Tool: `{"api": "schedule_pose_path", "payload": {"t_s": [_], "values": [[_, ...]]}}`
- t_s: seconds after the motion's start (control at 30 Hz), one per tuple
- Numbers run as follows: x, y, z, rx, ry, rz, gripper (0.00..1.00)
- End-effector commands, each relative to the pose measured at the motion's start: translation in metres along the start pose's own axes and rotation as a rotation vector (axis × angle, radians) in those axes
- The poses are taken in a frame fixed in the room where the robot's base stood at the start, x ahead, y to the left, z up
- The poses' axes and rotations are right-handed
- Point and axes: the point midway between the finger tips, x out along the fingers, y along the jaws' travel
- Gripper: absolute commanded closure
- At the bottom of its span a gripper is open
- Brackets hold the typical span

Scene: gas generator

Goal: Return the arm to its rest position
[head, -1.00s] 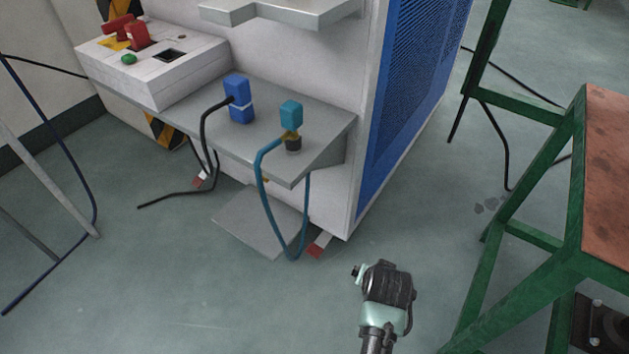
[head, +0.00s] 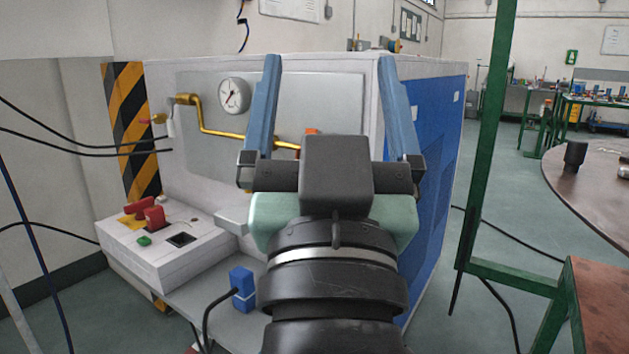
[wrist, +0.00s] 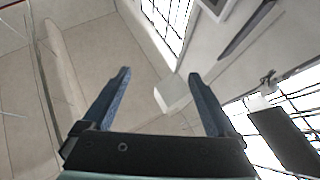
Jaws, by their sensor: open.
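My gripper (head: 332,105) stands raised in the middle of the head view, in front of the generator cabinet. Its two blue-grey fingers point up and are spread wide with nothing between them. In the wrist view my gripper (wrist: 156,85) is also open and empty, facing the upper walls and a bright window. The white generator cabinet (head: 205,155) has a blue mesh side (head: 432,160), a pressure gauge (head: 233,95) and a yellow pipe (head: 215,131). My arm hides part of its front and shelf. The teal connector seen earlier is not visible now.
A blue connector (head: 242,288) with a black cable stands on the grey shelf (head: 195,292). The control box (head: 165,245) has red and green controls. A green metal frame (head: 485,150) and a round table (head: 590,185) stand at the right. Floor shows between cabinet and frame.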

Motion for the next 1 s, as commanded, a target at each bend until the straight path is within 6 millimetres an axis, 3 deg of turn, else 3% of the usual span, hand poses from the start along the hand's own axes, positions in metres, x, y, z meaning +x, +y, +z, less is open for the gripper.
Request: {"api": "schedule_pose_path", "payload": {"t_s": [0.03,0.1,0.13,0.2,1.0], "values": [[-0.005,-0.007,-0.043,0.001,0.095,-0.013,0.07],[-0.015,-0.013,-0.093,0.001,0.211,-0.025,0.07],[0.002,-0.012,-0.102,-0.001,0.187,-0.022,0.07],[0.018,-0.012,-0.119,-0.001,0.18,-0.021,0.07],[0.165,-0.015,-0.313,0.0,0.173,-0.022,0.07]]}}
